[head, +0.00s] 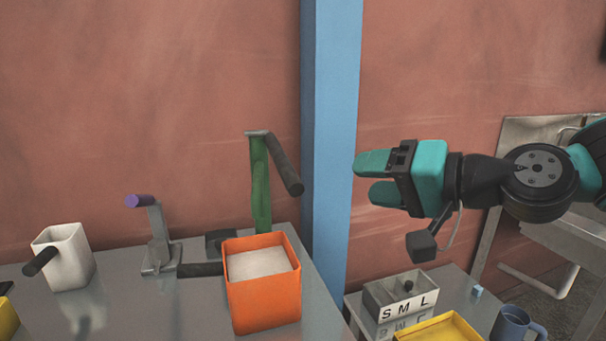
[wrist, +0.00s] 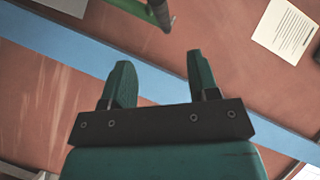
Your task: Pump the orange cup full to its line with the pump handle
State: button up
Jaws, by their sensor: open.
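The orange cup (head: 263,302) stands upright on the grey table, holding pale powder (head: 258,263) a little below its rim. No line on it can be made out. A dark handle (head: 200,269) sticks out on its left. Behind it rises a green post (head: 261,190) with a dark bar, apparently the pump handle (head: 288,168), slanting down to the right. My gripper (head: 368,178) is open and empty, right of the bar and apart from it. In the wrist view its fingers (wrist: 160,78) are spread, and the bar's dark end (wrist: 160,17) shows at the top edge.
A lever with a purple knob (head: 140,201) and a white cup (head: 70,261) stand on the left. An S M L box (head: 401,299), yellow tray (head: 445,328) and blue mug (head: 513,322) are lower right. A blue column (head: 332,120) stands behind.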

aim_at(291, 177)
jog(key=p+x, duration=0.4)
jog(key=x, duration=1.2)
